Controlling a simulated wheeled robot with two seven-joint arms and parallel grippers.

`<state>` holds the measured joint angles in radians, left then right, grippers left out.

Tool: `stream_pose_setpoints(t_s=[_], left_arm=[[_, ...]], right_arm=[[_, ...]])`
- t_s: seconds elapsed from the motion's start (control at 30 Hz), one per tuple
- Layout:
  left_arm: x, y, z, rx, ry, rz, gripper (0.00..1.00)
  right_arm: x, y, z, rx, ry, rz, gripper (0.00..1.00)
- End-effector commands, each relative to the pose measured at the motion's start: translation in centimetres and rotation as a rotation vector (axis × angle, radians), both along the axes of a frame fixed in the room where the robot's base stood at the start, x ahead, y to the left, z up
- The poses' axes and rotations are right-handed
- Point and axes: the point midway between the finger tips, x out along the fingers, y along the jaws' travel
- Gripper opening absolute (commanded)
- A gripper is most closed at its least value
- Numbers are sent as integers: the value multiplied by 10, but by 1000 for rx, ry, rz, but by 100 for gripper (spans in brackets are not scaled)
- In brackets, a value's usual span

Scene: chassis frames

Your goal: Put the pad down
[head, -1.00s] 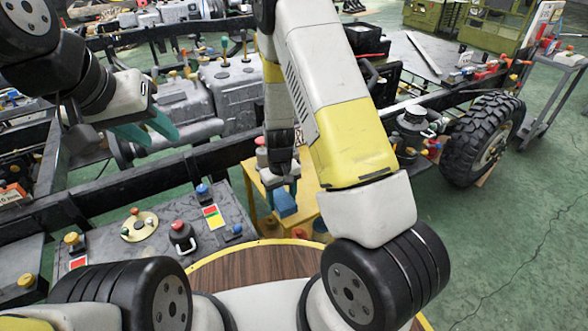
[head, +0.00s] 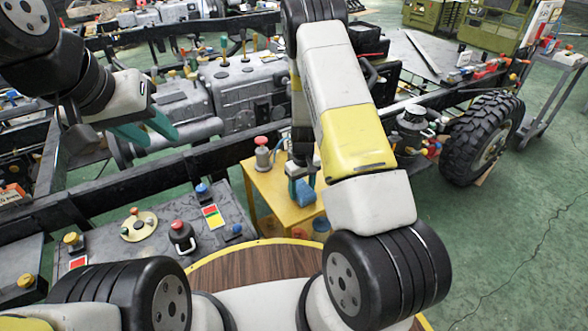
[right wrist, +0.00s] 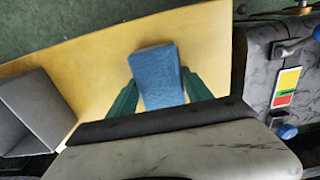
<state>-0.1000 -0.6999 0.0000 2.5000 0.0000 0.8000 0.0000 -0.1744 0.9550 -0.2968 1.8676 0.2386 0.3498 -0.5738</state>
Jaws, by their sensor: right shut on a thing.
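The pad is a blue block (right wrist: 158,78), seen in the right wrist view between the green fingers of my right gripper (right wrist: 160,92). In the head view the pad (head: 305,192) shows below my right gripper (head: 300,184), over the yellow stand (head: 267,188). The gripper is shut on the pad. I cannot tell whether the pad touches the yellow top. My left gripper (head: 146,128) hangs at the upper left, empty, its green fingers apart, away from the pad.
A grey can with a red cap (head: 263,155) stands on the yellow stand. A grey panel with knobs and buttons (head: 150,238) lies to its left. The black chassis rail (head: 160,170) runs behind. In the right wrist view a grey box (right wrist: 36,108) is at left.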

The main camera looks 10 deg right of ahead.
Motion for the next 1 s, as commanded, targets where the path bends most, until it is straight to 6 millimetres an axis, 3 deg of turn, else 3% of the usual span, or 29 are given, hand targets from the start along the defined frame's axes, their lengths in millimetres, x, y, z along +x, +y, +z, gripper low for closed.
stream_pose_setpoints(t_s=[0.23, 0.27, 0.37, 0.77, 1.0], left_arm=[[0, 0, 0, 0, 0, 0, 36], [0, 0, 0, 0, 0, 0, 36], [0, 0, 0, 0, 0, 0, 36], [0, 0, 0, 0, 0, 0, 36], [0, 0, 0, 0, 0, 0, 36]], right_arm=[[0, 0, -2, 0, 0, 0, 20], [0, 0, -3, 0, 0, 0, 60], [0, 0, -2, 0, 0, 0, 80], [0, 0, 3, 0, -1, 0, 80], [2, 1, 46, 1, -6, 1, 80]])
